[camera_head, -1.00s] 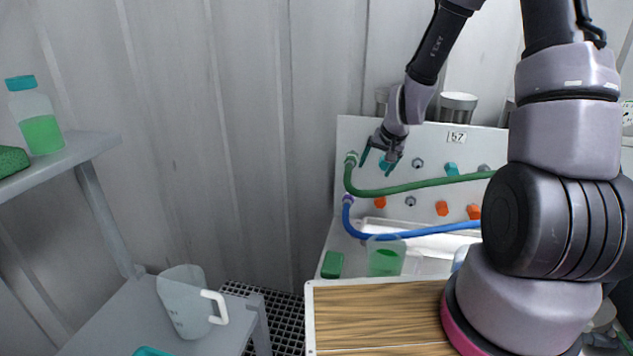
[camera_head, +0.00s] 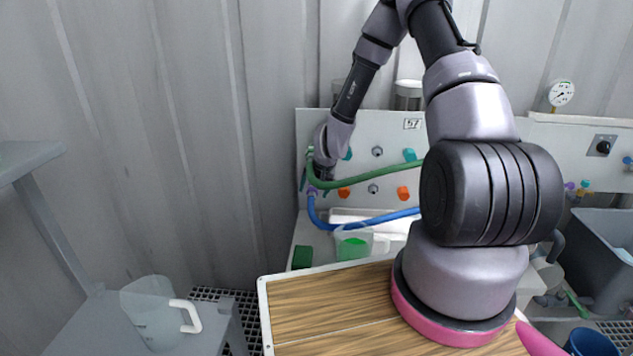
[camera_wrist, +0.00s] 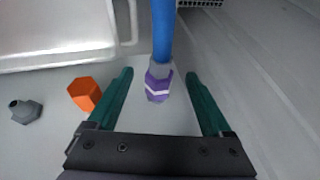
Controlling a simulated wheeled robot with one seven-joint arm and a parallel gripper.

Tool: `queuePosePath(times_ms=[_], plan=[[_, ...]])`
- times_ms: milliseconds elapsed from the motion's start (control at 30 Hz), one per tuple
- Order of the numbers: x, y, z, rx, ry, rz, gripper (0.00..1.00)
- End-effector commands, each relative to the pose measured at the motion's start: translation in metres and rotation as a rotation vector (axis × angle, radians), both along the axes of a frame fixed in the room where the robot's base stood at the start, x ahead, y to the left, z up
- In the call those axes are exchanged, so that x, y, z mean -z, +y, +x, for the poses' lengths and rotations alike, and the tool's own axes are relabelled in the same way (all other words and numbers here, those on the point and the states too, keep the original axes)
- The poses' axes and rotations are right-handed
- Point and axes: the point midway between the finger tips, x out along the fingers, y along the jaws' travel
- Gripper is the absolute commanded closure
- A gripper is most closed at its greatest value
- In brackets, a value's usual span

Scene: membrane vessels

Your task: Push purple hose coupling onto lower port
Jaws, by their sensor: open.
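The purple hose coupling (camera_wrist: 158,86) sits on the end of the blue hose (camera_wrist: 162,35) in the wrist view, between my two open teal fingers and touching neither. My gripper (camera_wrist: 159,82) is open and empty. In the head view the purple coupling (camera_head: 312,191) is at the left edge of the white panel (camera_head: 395,133), at the blue hose's upper end, below the green hose (camera_head: 370,176). My gripper (camera_head: 316,180) is beside it there, partly hidden by my wrist. The lower port is hidden, so I cannot tell how far the coupling is on it.
The panel holds several more fittings. A beaker with green liquid (camera_head: 353,245) and a green block (camera_head: 302,257) stand below. A pitcher (camera_head: 155,312) is at lower left.

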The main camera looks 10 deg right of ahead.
Motion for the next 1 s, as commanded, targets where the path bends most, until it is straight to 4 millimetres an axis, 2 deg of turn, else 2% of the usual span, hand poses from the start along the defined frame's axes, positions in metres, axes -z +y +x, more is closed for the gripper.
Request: queuePosePath(times_ms=[200,500,667,700,733,767,800,867,900,1000], plan=[[0.015,0.002,0.008,-0.001,-0.001,-0.001,0.16],[0.017,0.002,0.009,-0.001,-0.001,-0.001,0.16],[0.017,0.002,0.008,-0.001,-0.001,-0.001,0.77],[0.017,0.002,0.008,-0.001,-0.001,-0.001,0.92],[0.017,0.002,0.008,-0.001,-0.001,-0.001,1.0],[0.017,0.002,0.008,-0.001,-0.001,-0.001,0.55],[0.017,0.002,0.008,-0.001,-0.001,-0.001,0.7],[0.017,0.002,0.008,-0.001,-0.001,-0.001,0.93],[0.017,0.002,0.008,-0.001,-0.001,-0.001,1.0],[0.017,0.002,0.008,-0.001,-0.001,-0.001,1.0]])
